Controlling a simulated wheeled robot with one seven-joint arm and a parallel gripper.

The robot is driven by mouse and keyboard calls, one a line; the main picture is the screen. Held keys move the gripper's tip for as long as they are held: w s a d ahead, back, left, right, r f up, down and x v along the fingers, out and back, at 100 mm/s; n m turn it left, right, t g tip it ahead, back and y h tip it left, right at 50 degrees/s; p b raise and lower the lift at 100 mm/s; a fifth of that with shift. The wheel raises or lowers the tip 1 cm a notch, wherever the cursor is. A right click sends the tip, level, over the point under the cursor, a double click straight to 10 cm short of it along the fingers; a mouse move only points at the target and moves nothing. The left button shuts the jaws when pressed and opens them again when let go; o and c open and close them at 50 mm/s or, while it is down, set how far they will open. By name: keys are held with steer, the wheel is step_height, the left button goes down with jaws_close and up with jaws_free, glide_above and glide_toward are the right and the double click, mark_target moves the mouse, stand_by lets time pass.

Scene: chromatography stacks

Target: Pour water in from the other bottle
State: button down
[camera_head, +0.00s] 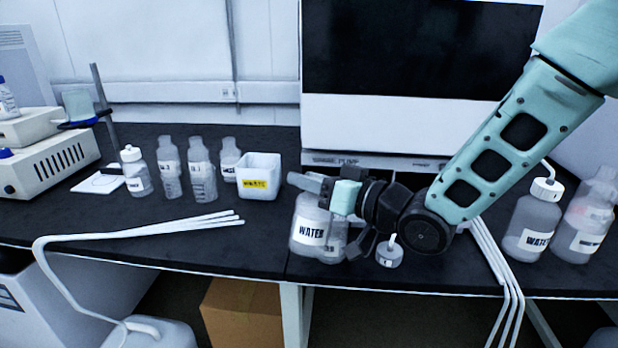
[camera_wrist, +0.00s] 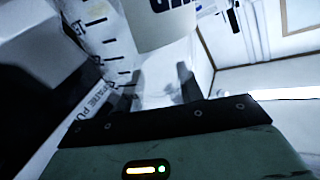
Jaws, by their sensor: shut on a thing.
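A translucent bottle labelled WATER (camera_head: 310,228) is at the middle of the bench in the head view, nearly upright. My gripper (camera_head: 312,184) reaches it from the right, near its top, and is shut on it. In the wrist view the held bottle (camera_wrist: 150,55) shows graduation marks and part of a label between my fingers (camera_wrist: 157,88). Whether its base touches the bench is unclear. Another clear bottle (camera_head: 334,246) shows partly behind it, mostly hidden. A white cap with a spout (camera_head: 389,254) lies on the bench to the right, below my wrist.
White tubes (camera_head: 150,231) lie at the front left. A capped WATER bottle (camera_head: 533,222) and another bottle (camera_head: 585,222) stand at right. A large instrument (camera_head: 400,120) stands behind.

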steer(key=shift+w+d+m+p, duration=0.2)
steer(key=shift+w+m+p, duration=0.25)
steer(key=shift+m+p, duration=0.2)
steer(key=shift+w+d+f+m+p, duration=0.15)
steer(key=shift+f+m+p, duration=0.15)
steer(key=shift+f+m, duration=0.15)
stand_by(0.5)
steer(key=shift+f+m, duration=0.4)
steer(key=shift+m, duration=0.2)
steer(key=shift+w+f+m+p, duration=0.1)
steer(key=shift+f+m+p, duration=0.05)
steer(key=shift+m+p, duration=0.45)
